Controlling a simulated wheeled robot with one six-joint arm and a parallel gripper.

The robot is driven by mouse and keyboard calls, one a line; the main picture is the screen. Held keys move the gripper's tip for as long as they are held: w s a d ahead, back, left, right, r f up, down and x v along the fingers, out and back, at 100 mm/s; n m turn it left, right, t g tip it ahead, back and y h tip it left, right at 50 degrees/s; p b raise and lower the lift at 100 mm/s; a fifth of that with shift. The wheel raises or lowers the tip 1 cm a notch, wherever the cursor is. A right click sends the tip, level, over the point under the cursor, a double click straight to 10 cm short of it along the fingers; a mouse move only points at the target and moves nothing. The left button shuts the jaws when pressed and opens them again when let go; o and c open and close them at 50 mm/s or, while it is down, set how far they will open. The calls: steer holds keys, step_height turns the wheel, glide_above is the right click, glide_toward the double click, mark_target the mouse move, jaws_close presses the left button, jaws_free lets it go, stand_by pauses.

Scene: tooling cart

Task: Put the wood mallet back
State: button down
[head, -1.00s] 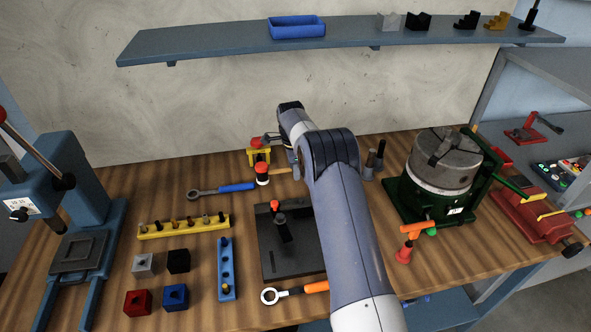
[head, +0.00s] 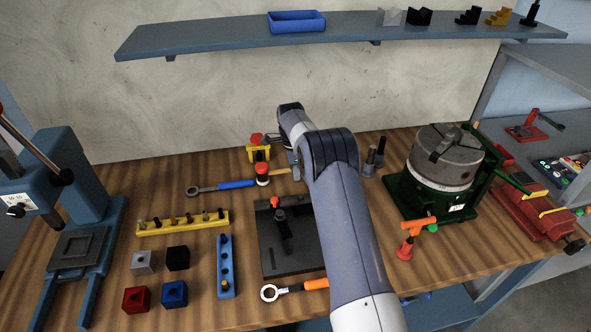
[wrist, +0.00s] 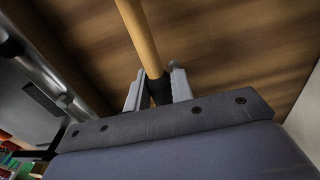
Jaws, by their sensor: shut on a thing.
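The wood mallet shows in the head view as a red-and-white head (head: 262,172) with a pale wooden handle (head: 283,171) running right towards my gripper. In the wrist view the round wooden handle (wrist: 139,32) comes down between my two grey fingers and ends in a dark grip. My gripper (wrist: 157,86) is shut on this end of the handle. In the head view my forearm hides most of the gripper. The mallet is low over the back of the bench; I cannot tell if its head touches the wood.
A yellow stand (head: 252,155) with a red part is just behind the mallet head. A blue-handled ring wrench (head: 232,185) lies to the left. A black fixture plate (head: 285,262) is in front. A green-based chuck (head: 440,170) stands right. Bare bench shows at the back left.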

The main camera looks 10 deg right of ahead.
steer(key=shift+f, duration=0.2)
steer(key=c, duration=1.2)
jaws_free()
steer(key=shift+o, duration=0.2)
steer(key=r, duration=0.3)
steer(key=r+b, duration=0.1)
steer(key=r, duration=0.6)
steer(key=shift+a+r+b, duration=0.3)
steer(key=shift+a+r, duration=0.05)
steer(key=shift+r, duration=0.05)
steer(key=f, duration=0.3)
steer(key=f+p, duration=0.1)
steer(key=f, duration=0.7)
steer(key=shift+d+p, duration=0.3)
steer(key=shift+d, duration=0.05)
steer(key=shift+r, duration=0.55)
